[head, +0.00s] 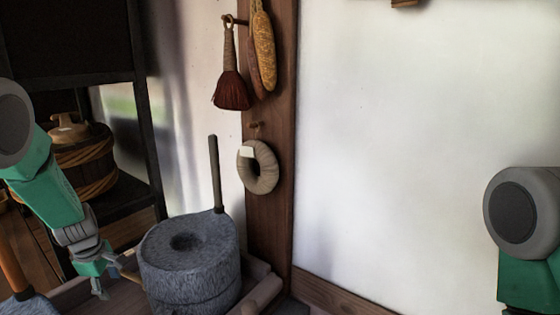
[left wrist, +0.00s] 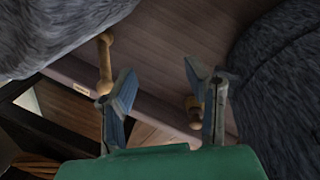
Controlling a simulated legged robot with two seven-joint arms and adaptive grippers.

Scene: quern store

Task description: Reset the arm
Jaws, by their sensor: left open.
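My left gripper (head: 110,276) hangs low at the left in the head view, just left of the grey stone quern (head: 165,252). In the left wrist view the two fingers of my left gripper (left wrist: 160,80) stand apart with nothing held between them. Beyond them is a wooden surface (left wrist: 165,60), with a grey stone (left wrist: 45,35) at upper left and another dark stone (left wrist: 285,75) at right. A wooden peg (left wrist: 105,62) shows close to the left finger. Of my right arm only a part shows at the right edge of the head view; its gripper is out of view.
An upright dark handle (head: 215,172) rises from the quern. A second stone (head: 30,305) with an orange handle (head: 12,262) is at lower left. A brush (head: 231,85), corn-like bundle (head: 264,50) and ring (head: 262,183) hang on the post. A bucket (head: 85,160) sits on shelving.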

